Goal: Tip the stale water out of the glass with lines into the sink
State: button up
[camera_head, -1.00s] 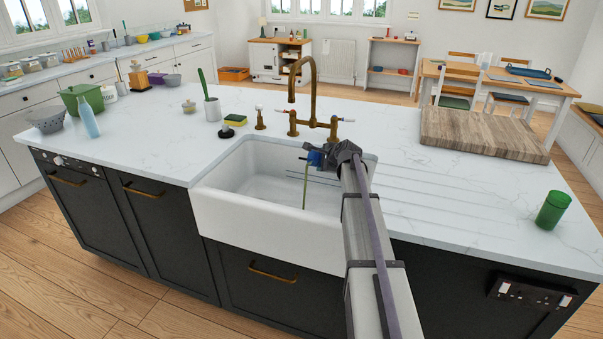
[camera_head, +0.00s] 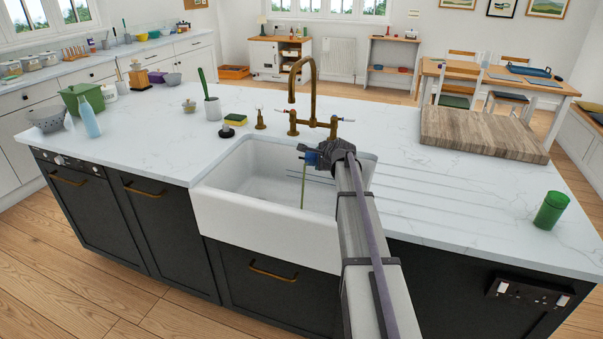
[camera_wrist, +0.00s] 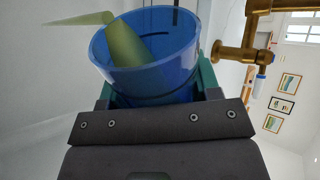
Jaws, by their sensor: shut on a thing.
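A blue see-through glass (camera_wrist: 150,65) with a dark line round it is held in my gripper (camera_wrist: 158,92), between its two teal fingers. In the head view my gripper (camera_head: 325,156) is over the right half of the white sink (camera_head: 240,210), and the glass (camera_head: 311,158) is tipped with its mouth to the left. A thin yellow-green stream of stale water (camera_head: 304,187) falls from the glass into the sink. In the wrist view the yellow-green water (camera_wrist: 125,42) is in the glass and runs out over the rim to the left. How much is left is unclear.
The brass tap (camera_head: 313,95) stands behind the sink, close to my gripper. A sponge (camera_head: 236,119) and a brush pot (camera_head: 212,108) are behind the sink to the left. A green tumbler (camera_head: 551,210) and a wooden board (camera_head: 484,135) are on the right.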

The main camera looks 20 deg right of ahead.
jog(key=shift+a+r, duration=0.2)
jog(key=shift+a, duration=0.05)
jog(key=shift+w+a+r+n+g+h+p, duration=0.15)
jog(key=shift+r+n+g+h+p, duration=0.15)
jog(key=shift+r+n+h+p, duration=0.35)
dwell(1.3)
